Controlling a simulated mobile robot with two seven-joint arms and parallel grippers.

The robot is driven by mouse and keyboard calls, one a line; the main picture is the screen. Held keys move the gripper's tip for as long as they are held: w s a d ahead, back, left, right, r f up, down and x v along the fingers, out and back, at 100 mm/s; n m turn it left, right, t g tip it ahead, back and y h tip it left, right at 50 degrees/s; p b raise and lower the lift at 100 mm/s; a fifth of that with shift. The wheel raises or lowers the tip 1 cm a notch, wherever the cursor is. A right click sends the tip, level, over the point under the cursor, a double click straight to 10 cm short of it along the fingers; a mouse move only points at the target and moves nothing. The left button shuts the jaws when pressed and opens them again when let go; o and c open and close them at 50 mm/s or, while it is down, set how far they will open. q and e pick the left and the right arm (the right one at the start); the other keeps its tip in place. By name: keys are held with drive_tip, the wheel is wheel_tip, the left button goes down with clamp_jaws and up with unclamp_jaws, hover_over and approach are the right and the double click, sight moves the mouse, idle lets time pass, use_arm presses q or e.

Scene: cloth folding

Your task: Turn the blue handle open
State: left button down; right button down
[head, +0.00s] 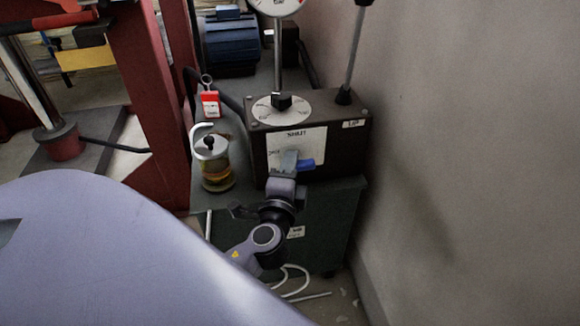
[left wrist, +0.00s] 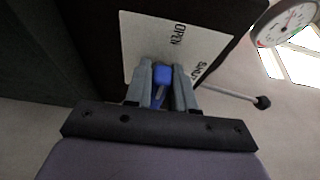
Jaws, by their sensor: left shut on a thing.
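The blue handle (head: 306,164) is on the front of a dark box (head: 345,135), over a white label plate (head: 312,143) marked "SHUT". In the head view its blue end points right. My left gripper (head: 289,160) is at the handle, with its arm coming up from below. In the left wrist view, the blue handle (left wrist: 162,76) sits between the two grey fingers of my left gripper (left wrist: 161,85), which are shut on it. The plate (left wrist: 145,45) there reads "OPEN" and "SHUT". The part of the handle between the fingers is partly hidden. My right gripper is not in view.
A round gauge (head: 277,4) and a lever (head: 355,50) rise from the box top. A glass jar (head: 214,165) and a red padlock-like tag (head: 210,103) are left of it. A plain wall (head: 450,130) stands close on the right. White cable (head: 290,280) lies below.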

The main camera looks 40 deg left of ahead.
use_arm(q)
drive_tip(key=c, duration=1)
unclamp_jaws()
drive_tip(key=shift+c, duration=0.2)
drive_tip(key=shift+s+d, duration=0.1)
drive_tip(key=v, duration=0.7)
drive_tip(key=shift+f, duration=0.15)
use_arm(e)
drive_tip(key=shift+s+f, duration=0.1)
